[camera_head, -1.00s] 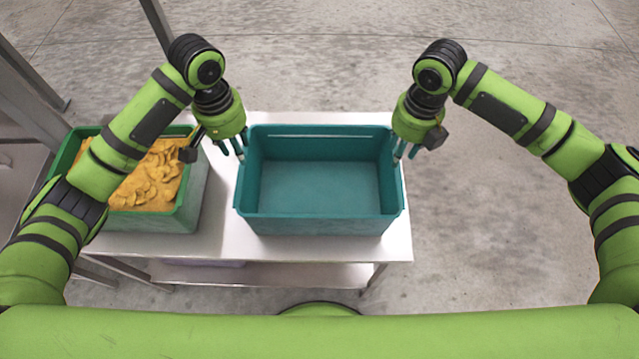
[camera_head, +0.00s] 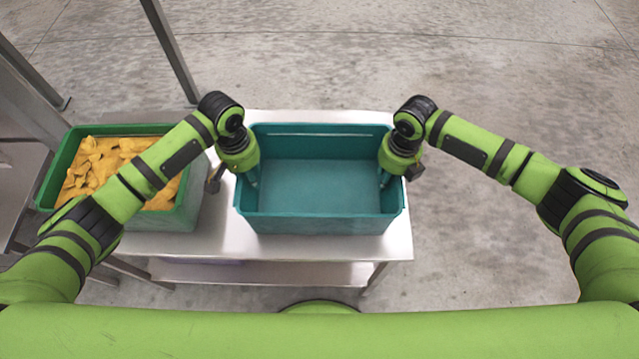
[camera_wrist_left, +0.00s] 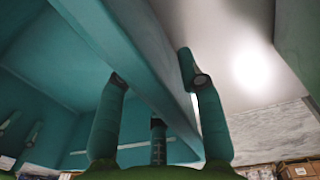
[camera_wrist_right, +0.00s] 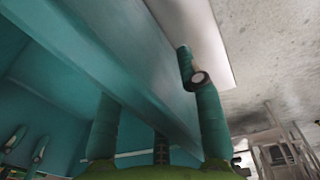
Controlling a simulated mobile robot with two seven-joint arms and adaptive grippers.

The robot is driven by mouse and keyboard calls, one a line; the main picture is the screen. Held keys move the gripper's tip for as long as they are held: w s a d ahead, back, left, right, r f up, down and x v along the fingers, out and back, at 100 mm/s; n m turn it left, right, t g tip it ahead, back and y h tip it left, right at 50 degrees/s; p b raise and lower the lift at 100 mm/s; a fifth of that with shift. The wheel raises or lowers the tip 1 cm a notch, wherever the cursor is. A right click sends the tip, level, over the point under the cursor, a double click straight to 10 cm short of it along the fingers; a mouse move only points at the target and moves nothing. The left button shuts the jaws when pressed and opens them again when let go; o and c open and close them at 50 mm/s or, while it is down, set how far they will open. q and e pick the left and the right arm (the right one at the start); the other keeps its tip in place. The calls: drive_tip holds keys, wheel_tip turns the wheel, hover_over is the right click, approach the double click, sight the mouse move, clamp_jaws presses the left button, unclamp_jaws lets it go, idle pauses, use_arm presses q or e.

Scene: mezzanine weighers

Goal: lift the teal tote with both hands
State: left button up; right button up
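The teal tote (camera_head: 320,226) stands upright and empty on the metal table. My left gripper (camera_head: 253,178) is at its left wall. The left wrist view shows the fingers (camera_wrist_left: 155,82) spread, one inside and one outside the tote wall (camera_wrist_left: 140,50). My right gripper (camera_head: 384,178) is at the right wall in the same way. The right wrist view shows its fingers (camera_wrist_right: 150,85) apart with the tote wall (camera_wrist_right: 110,50) between them. Whether any finger touches a wall I cannot tell. In the head view my wrists hide parts of both side walls.
A green tote (camera_head: 190,208) filled with yellow-orange pieces stands left of the teal tote, close to my left arm. The table (camera_head: 230,238) has a bare strip along its front and a lower shelf (camera_head: 300,272). Grey posts rise at the far left.

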use_arm(q)
clamp_jaws()
use_arm(e)
clamp_jaws()
use_arm(q)
drive_tip(key=shift+r, duration=0.1)
use_arm(e)
drive_tip(key=shift+r, duration=0.1)
